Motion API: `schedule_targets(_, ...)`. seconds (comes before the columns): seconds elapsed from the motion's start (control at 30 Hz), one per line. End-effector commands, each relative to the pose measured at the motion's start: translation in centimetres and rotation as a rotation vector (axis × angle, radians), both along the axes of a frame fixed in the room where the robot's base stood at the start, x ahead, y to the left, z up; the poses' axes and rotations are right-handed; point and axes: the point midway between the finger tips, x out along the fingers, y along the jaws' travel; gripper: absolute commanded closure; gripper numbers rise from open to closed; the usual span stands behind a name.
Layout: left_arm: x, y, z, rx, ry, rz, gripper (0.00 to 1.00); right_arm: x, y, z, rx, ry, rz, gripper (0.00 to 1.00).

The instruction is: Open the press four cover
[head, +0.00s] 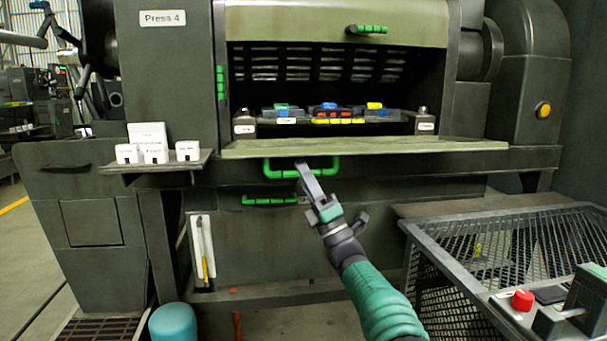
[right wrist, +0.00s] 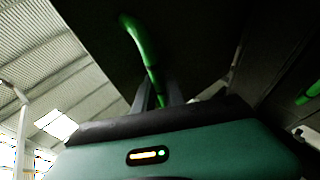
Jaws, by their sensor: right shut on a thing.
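The press (head: 165,62) carries a "Press 4" label. Its lower cover (head: 365,148) is an olive panel, folded down to about level below the opening, which shows the inside. A green handle (head: 332,170) hangs under the cover's front edge. My left gripper is not in view.
Another olive panel (head: 300,22) with a green handle (head: 367,29) is above the opening. Blue, red and yellow parts (head: 338,120) sit inside. A mesh cart (head: 520,240) stands at right. A shelf (head: 155,167) holds white boxes. A blue stool (head: 172,322) is at lower left.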

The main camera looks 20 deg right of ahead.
Motion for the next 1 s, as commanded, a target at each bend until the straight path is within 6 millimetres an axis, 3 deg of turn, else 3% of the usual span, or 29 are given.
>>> schedule_targets(0.07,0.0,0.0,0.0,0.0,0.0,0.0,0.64,0.1,-0.2,-0.1,0.001,0.004,-0.003,1.0)
schedule_targets(0.1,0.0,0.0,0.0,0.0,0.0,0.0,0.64,0.1,-0.2,-0.1,0.001,0.004,-0.003,0.84)
schedule_targets(0.27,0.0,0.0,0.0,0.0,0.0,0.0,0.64,0.0,-0.1,0.0,0.001,0.002,-0.003,0.64)
schedule_targets(0.63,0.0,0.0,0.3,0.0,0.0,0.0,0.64,-0.6,-0.3,-0.7,0.001,0.003,-0.002,0.64)
schedule_targets(0.77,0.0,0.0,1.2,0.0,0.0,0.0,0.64,-2.2,-1.1,-2.8,0.003,0.007,-0.003,0.64)
schedule_targets(1.0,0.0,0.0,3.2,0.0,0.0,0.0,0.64,-6.4,-2.8,-8.3,0.003,0.009,-0.004,0.64)
